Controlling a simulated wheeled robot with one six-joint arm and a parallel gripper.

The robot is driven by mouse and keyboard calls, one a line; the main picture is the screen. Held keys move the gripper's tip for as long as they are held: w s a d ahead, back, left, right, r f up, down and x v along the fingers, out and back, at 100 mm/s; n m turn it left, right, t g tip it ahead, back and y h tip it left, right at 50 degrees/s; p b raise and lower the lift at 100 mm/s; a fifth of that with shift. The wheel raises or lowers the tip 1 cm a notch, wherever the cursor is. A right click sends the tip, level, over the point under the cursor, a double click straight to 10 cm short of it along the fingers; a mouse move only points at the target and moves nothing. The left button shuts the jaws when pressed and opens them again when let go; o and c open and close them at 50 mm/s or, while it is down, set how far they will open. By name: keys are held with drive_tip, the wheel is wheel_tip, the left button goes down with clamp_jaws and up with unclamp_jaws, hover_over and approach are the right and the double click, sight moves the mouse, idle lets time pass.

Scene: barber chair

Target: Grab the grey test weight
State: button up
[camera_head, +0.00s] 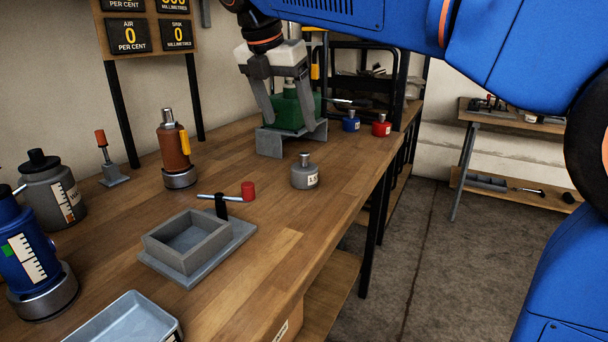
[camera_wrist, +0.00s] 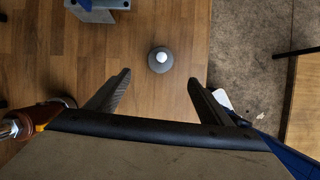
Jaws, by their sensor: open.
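The grey test weight (camera_head: 305,176) stands upright on the wooden bench near its right edge. It has a round body, a thin knob on top and a pale label. The wrist view shows it from above as a dark disc with a bright knob (camera_wrist: 160,59), centred between my fingers and just beyond their tips. My gripper (camera_head: 289,120) is open and empty, above the bench and higher in the head picture than the weight. Its fingers are spread wide in the wrist view (camera_wrist: 160,80). Nothing hides the weight.
A green block (camera_head: 283,112) on a grey stand (camera_head: 269,143) is behind my gripper. Blue (camera_head: 351,121) and red (camera_head: 381,125) weights stand farther back. Bench around the weight is clear.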

sight(304, 166)
drive_tip(key=x, duration=1.6)
drive_tip(key=shift+d+f, duration=0.1)
drive_tip(key=shift+f, duration=0.2)
drive_tip(key=shift+r, duration=0.1)
clamp_jaws()
